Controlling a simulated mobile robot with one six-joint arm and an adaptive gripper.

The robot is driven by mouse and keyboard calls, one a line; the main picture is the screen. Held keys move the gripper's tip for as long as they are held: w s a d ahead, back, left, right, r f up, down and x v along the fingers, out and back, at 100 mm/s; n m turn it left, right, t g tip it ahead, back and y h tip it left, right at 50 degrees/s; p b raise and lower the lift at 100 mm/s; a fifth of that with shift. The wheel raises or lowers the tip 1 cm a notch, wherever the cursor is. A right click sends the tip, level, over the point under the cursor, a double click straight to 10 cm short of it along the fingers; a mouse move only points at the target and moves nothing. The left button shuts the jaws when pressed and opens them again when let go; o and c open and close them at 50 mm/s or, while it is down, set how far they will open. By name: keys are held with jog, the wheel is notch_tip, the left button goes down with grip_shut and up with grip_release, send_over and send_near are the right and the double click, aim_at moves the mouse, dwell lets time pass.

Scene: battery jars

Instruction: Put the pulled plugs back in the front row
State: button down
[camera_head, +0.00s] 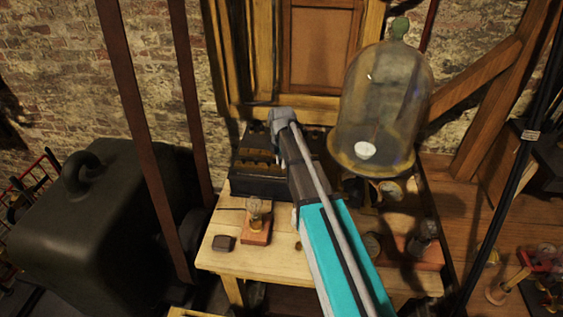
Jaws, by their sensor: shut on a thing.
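A dark battery box (262,186) stands at the back of the wooden table, with a row of brownish jar tops along its upper side. My gripper (279,152) is at the far end of my arm, over the right part of the box. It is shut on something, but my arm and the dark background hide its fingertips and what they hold. I cannot make out single plugs or which openings in the front row are filled. A small dark brown block (223,243) lies on the table's front left; I cannot tell what it is.
A small glass bulb on a red-brown base (256,232) stands in front of the box. A large glass bell jar (383,110) rises close to the right of my arm. Small instruments crowd the table's right side. Bare tabletop (225,262) shows at front left.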

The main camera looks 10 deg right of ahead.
jog(key=shift+f, duration=0.1)
jog(key=shift+c, duration=2.4)
grip_release()
jog(key=shift+r, duration=0.2)
notch_tip(320, 180, up, 7)
jog(key=p, duration=0.7)
jog(key=shift+r+p, duration=0.15)
jog(key=shift+p, duration=0.15)
jog(key=w+d+r+p, duration=0.2)
jog(key=w, duration=0.5)
jog(key=shift+d+r, duration=0.2)
jog(key=shift+w, duration=0.1)
